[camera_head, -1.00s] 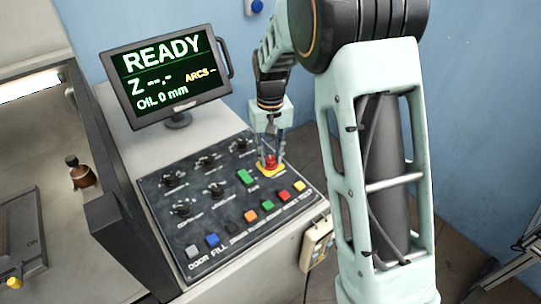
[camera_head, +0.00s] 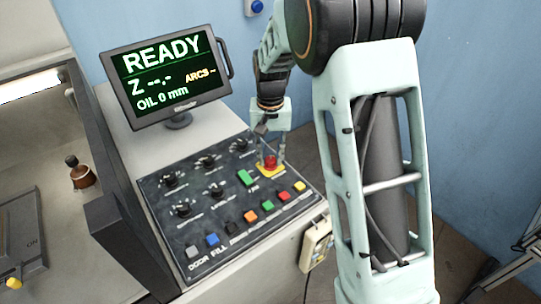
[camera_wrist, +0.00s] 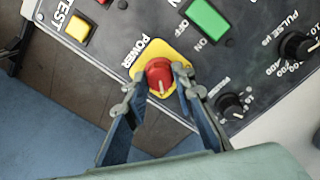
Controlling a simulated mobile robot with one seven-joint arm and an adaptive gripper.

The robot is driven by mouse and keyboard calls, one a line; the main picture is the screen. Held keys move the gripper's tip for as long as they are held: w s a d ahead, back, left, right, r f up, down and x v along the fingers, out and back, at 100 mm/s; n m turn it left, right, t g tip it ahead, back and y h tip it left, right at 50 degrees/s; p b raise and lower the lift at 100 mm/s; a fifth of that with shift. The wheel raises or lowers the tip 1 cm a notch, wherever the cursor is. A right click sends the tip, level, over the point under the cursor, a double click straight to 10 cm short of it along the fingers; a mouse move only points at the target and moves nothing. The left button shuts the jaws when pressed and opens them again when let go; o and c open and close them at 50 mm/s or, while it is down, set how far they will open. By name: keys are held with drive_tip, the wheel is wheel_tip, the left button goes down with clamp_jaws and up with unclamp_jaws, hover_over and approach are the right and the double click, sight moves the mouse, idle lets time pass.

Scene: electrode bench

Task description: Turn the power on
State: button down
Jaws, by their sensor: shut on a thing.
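The red power knob (camera_wrist: 159,76) sits on a yellow plate marked POWER (camera_wrist: 176,52) on the dark control panel (camera_head: 224,228). It also shows in the head view (camera_head: 269,161), near the panel's far right edge. My gripper (camera_wrist: 160,84) points down at the panel with one finger on each side of the red knob, shut on it. A pale mark on the knob points toward the wrist. The monitor (camera_head: 165,75) reads READY, Z --.-, OIL 0 mm and ARCS.
A green ON button (camera_wrist: 209,19) lies close to the knob, and a black dial (camera_wrist: 231,105) stands near my right finger. Several coloured buttons line the panel's front. A handheld pendant (camera_head: 316,243) hangs on the bench's side. A brown bottle (camera_head: 79,172) stands at left.

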sight(270, 159)
drive_tip(key=c, duration=1.6)
unclamp_jaws()
drive_tip(key=shift+r, duration=0.1)
wheel_tip(270, 159, up, 12)
